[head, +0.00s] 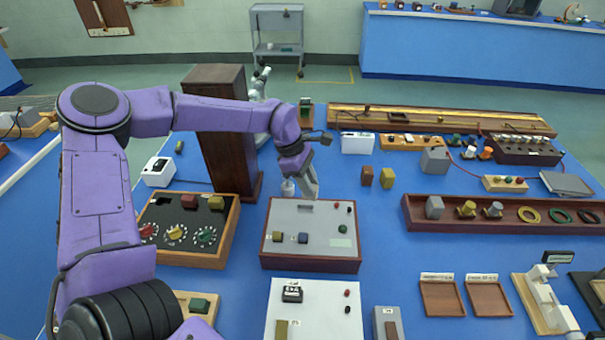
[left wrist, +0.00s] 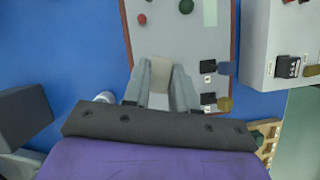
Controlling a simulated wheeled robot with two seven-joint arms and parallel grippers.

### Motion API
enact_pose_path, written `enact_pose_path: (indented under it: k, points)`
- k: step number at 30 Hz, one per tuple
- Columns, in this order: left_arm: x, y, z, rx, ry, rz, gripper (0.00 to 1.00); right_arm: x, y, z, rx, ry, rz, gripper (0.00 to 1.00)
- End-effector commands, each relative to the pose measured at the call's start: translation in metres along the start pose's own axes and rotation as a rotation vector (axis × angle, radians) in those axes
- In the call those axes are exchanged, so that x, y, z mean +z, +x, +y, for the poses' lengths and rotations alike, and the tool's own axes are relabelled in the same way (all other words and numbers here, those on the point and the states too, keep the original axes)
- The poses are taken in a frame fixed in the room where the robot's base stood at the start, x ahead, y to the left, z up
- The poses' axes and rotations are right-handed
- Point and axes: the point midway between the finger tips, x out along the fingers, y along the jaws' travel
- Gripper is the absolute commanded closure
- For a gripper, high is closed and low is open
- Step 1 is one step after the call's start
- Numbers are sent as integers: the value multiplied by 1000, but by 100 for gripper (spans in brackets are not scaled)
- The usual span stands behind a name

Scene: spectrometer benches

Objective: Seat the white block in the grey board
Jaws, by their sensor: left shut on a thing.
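The grey board (head: 318,217) is the light grey top of a wooden-sided box in the middle of the blue bench. It carries a yellow block (head: 278,237), a dark blue block (head: 303,238) and a green knob (head: 343,229). My left gripper (head: 309,190) is over the board's far edge, its fingers pointing down. In the left wrist view the gripper (left wrist: 161,86) is shut on the white block (left wrist: 160,82), which looks off-white between the two fingers. The board (left wrist: 180,40) lies beyond it there. The block's lower end and any slot under it are hidden. My right gripper is not in view.
A wooden box with dials (head: 187,225) stands left of the board, and a dark wooden pillar (head: 222,140) behind it. A small whitish cylinder (head: 288,187) stands just behind the board. A white panel (head: 320,310) lies in front. Bare blue bench lies right of the board.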

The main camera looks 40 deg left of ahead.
Motion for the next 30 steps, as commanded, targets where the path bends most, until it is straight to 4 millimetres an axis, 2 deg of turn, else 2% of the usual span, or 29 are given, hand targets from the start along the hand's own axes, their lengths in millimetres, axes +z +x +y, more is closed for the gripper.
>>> enact_pose_path:
  k: [3, 7, 14, 30]
  points:
    - [-8, -8, -1, 69, -156, 0, 100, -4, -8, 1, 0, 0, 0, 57]
    - [-14, -8, -2, 105, -248, 1, 100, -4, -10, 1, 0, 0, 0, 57]
    - [-18, 0, -2, 109, -264, 3, 100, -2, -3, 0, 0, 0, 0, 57]
    - [-32, 35, -2, 108, -261, 4, 100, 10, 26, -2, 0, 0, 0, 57]
